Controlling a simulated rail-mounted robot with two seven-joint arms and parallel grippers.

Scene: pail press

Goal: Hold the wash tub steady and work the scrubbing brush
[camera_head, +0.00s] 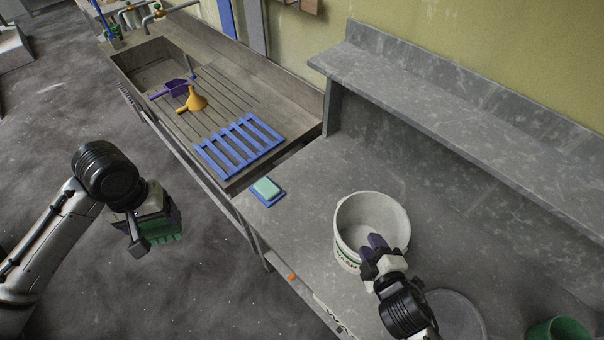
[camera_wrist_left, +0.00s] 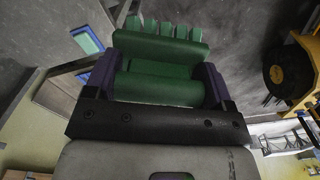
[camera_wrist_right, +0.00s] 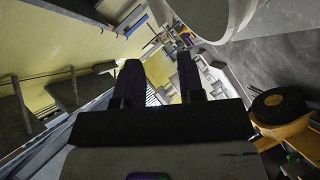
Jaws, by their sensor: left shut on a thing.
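The white wash tub (camera_head: 385,212) stands upright on the grey counter, with green lettering on its outer wall. Its curved wall also shows at the top of the right wrist view (camera_wrist_right: 205,18). My right gripper (camera_head: 375,243) is at the tub's near rim. Its dark fingers (camera_wrist_right: 158,75) are apart with nothing visible between them; I cannot tell whether they touch the tub. My left gripper (camera_head: 155,236) is shut on the green scrubbing brush (camera_wrist_left: 160,90), held in the air left of the counter. The brush's bristles point away from the wrist.
A green soap block (camera_head: 266,188) on a blue dish lies left of the tub. The sink holds a blue rack (camera_head: 238,147), a yellow funnel (camera_head: 196,100) and a purple scoop (camera_head: 176,88). A grey round lid (camera_head: 458,318) and green cup (camera_head: 560,331) stand right. A shelf (camera_head: 440,110) overhangs the back.

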